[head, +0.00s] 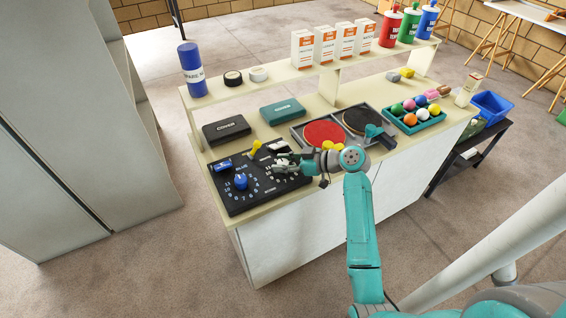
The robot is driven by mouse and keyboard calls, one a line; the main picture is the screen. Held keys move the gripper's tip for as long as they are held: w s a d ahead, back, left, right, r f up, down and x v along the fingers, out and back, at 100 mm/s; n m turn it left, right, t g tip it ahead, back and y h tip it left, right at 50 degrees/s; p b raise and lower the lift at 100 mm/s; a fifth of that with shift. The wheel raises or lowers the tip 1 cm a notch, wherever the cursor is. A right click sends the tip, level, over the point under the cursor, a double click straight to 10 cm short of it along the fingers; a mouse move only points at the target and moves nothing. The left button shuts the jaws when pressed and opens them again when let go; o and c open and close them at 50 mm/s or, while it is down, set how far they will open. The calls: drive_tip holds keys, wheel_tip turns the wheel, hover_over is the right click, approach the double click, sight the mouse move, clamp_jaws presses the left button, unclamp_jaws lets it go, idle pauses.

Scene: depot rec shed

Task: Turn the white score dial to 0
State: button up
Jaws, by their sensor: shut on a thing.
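The black scoreboard (262,200) lies flat at the left front of the counter, with two rings of numbers. The blue score dial (240,181) stands in its left ring. My gripper (285,165) is over the right ring, where the white score dial sits, and is shut on that dial. The fingers and wrist cover most of the dial, so I cannot tell which number it points to. Some numbers of the right ring show below and beside the fingers.
A blue marker (222,165), a yellow piece (256,146) and a white block (278,145) lie around the board's back edge. Two covers stand behind. Red and black round pads (324,133) and a ball tray (438,115) are to the right.

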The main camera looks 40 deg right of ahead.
drive_tip(key=shift+n+g+y, duration=0.3)
drive_tip(key=shift+n, duration=0.1)
drive_tip(key=o, duration=1.2)
drive_tip(key=shift+c, duration=0.2)
drive_tip(key=v, duration=1.2)
drive_tip(key=shift+f, duration=0.1)
